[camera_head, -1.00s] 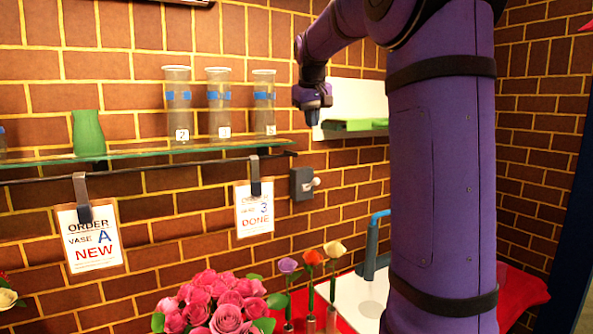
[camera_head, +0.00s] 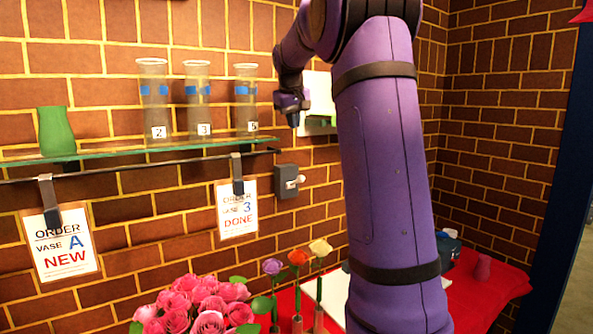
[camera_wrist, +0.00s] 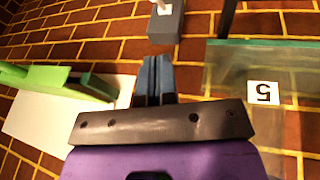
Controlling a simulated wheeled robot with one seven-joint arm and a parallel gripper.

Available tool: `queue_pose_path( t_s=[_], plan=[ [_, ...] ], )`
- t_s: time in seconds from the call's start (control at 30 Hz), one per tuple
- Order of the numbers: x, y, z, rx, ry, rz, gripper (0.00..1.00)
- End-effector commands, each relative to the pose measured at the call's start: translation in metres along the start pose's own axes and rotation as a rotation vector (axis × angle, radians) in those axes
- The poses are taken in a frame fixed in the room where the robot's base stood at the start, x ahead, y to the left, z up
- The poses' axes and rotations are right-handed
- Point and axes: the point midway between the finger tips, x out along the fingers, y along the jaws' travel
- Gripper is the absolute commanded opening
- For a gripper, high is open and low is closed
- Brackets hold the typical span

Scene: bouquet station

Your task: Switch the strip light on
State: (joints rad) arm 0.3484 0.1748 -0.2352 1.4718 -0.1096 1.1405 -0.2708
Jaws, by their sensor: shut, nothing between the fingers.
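A grey switch box (camera_head: 287,182) with a white toggle knob (camera_head: 298,180) is fixed to the brick wall, right of the hanging order cards. My gripper (camera_head: 294,121) is above the switch in the head view, pointing down, with a gap between them. In the wrist view the fingers (camera_wrist: 155,80) are pressed together and empty. The grey box (camera_wrist: 166,28) shows just beyond the fingertips there, with its white knob (camera_wrist: 164,8) at the top edge. I cannot make out the strip light in the current views.
A glass shelf (camera_head: 110,154) left of my gripper holds clear vases and a green vase (camera_head: 56,131). Its end is close beside the fingers in the wrist view (camera_wrist: 225,70). A green object (camera_wrist: 55,80) on a white panel (camera_wrist: 40,125) is opposite. Flowers (camera_head: 200,303) stand below.

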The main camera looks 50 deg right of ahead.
Motion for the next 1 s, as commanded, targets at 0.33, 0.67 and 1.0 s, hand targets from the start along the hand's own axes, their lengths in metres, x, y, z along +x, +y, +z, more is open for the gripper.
queue_pose_path(
  t_s=[0.33, 0.67, 1.0],
  plan=[
    [0.067, 0.000, 0.000, -0.001, -0.004, 0.000, 0.00],
    [0.129, 0.000, 0.000, -0.001, -0.003, -0.001, 0.00],
    [0.170, 0.000, 0.000, 0.000, -0.002, 0.000, 0.00]
  ],
)
